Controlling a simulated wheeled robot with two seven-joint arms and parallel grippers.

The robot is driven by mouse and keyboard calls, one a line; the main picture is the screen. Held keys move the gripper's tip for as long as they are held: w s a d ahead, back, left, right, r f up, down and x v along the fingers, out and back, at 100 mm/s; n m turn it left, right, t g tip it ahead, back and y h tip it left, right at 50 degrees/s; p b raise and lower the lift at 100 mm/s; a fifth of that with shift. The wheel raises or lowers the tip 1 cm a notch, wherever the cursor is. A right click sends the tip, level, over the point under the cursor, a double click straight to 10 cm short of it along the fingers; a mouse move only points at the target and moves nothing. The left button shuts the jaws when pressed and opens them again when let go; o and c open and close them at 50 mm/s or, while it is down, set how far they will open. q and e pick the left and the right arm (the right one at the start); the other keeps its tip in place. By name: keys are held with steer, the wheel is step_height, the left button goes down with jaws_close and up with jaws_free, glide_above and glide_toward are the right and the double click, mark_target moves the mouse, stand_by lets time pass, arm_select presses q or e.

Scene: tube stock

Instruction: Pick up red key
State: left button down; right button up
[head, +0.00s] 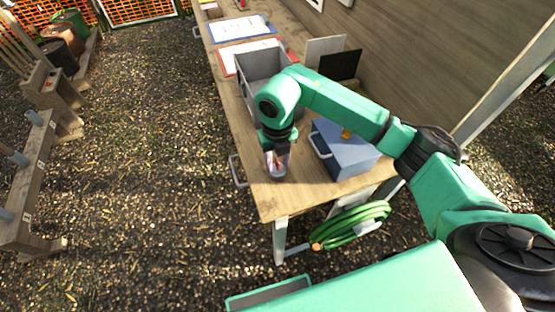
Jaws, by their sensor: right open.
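My right gripper (277,161) points down over the near end of the wooden table, its fingers apart. A small grey round cup (277,173) is directly below the fingertips. A small spot of red (280,164) shows between the fingers, at or just above the cup. It may be the red key, but it is too small and too covered by the fingers to tell its shape or whether they touch it. My left gripper is not in view.
A blue-grey box (347,157) with a handle stands right of the gripper. A grey open bin (243,83) is behind it. Clipboards (242,28) lie farther back on the table (280,200). A green hose (352,228) hangs below the near end.

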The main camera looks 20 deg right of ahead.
steer(key=shift+f, duration=0.25)
jaws_close()
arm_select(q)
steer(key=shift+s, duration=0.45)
